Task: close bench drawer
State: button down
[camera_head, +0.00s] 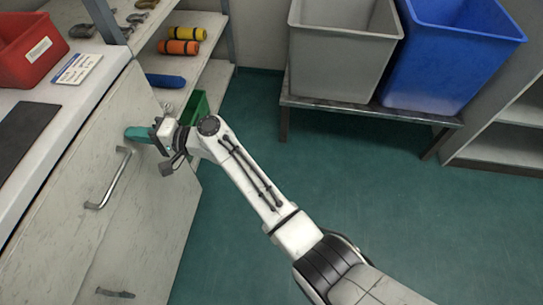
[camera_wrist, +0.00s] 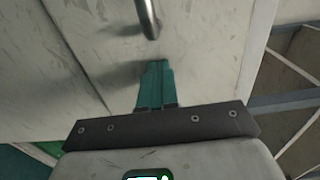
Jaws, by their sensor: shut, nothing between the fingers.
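The bench drawer front (camera_head: 87,170) is a scuffed pale panel on the left, under the worktop. It carries a silver bar handle (camera_head: 109,181), and the handle's end (camera_wrist: 149,18) shows at the top of the wrist view. The front looks about flush with the bench; I cannot tell if a small gap remains. My gripper (camera_head: 130,133) has teal fingers, shut and empty, at the panel beyond the handle's far end. In the wrist view the fingertips (camera_wrist: 156,66) are at or very near the panel, apart from the handle; contact is unclear.
A lower handle (camera_head: 115,294) is on the panel below. A red bin (camera_head: 28,50) and a label card (camera_head: 77,69) sit on the worktop. Shelves behind hold yellow and orange cylinders (camera_head: 179,47). Grey (camera_head: 340,65) and blue (camera_head: 445,70) bins stand on a low stand. The green floor (camera_head: 350,190) is clear.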

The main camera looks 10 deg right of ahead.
jog(key=shift+w+a+r+b, duration=0.1)
jog(key=shift+w+a+b, duration=0.2)
jog(key=shift+a, duration=0.25)
jog(key=shift+r, duration=0.15)
jog(key=shift+s, duration=0.1)
jog(key=p+v, duration=0.2)
jog(key=v, duration=0.9)
jog(key=shift+f, duration=0.25)
